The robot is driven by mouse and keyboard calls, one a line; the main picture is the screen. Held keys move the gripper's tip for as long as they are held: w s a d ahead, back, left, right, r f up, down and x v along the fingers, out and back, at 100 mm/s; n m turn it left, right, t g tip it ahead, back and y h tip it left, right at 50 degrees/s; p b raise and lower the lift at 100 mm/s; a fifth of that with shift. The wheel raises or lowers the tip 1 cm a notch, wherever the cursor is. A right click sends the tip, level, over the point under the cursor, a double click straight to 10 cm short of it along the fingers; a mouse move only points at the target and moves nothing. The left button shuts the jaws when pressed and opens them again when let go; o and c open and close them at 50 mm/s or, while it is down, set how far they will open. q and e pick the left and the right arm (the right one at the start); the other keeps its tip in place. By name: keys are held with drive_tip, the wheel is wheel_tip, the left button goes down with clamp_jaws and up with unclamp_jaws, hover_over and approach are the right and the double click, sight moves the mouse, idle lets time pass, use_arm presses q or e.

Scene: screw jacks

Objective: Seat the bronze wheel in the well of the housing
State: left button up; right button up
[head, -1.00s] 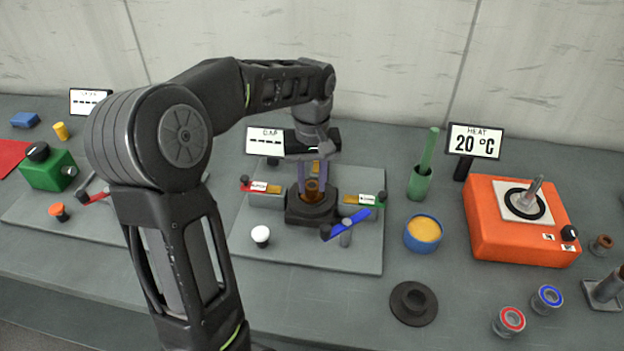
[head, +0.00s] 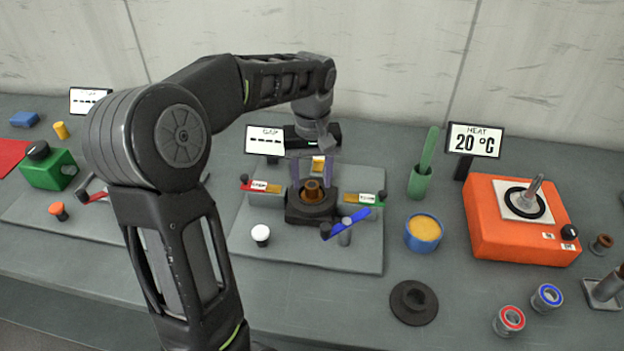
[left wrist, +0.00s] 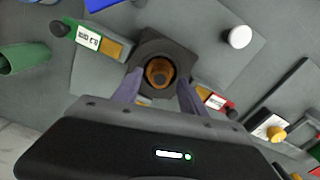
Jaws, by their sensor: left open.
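The bronze wheel (head: 312,189) sits upright in the middle of the dark housing (head: 311,211) on the grey plate. It also shows in the left wrist view (left wrist: 159,73), inside the housing's round opening (left wrist: 158,50); I cannot tell how deep it sits. My left gripper (head: 312,172) is open and empty just above and behind the wheel. Its two purple fingers (left wrist: 158,92) stand apart, on either side of the wheel in the left wrist view, not touching it. My right gripper is not in view.
Red-tipped (head: 262,190) and green-tipped (head: 362,198) blocks flank the housing, with a blue lever (head: 347,223) in front. A white knob (head: 260,234) stands front left. A blue cup (head: 423,233), a dark flanged disc (head: 413,302) and an orange heater (head: 520,220) lie to the right.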

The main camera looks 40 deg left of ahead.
sight(313, 185)
use_arm(q)
wheel_tip(313, 185, up, 5)
drive_tip(key=shift+r, duration=0.1)
wheel_tip(313, 185, up, 6)
drive_tip(key=p, duration=0.4)
drive_tip(key=shift+s, duration=0.1)
idle(0.6)
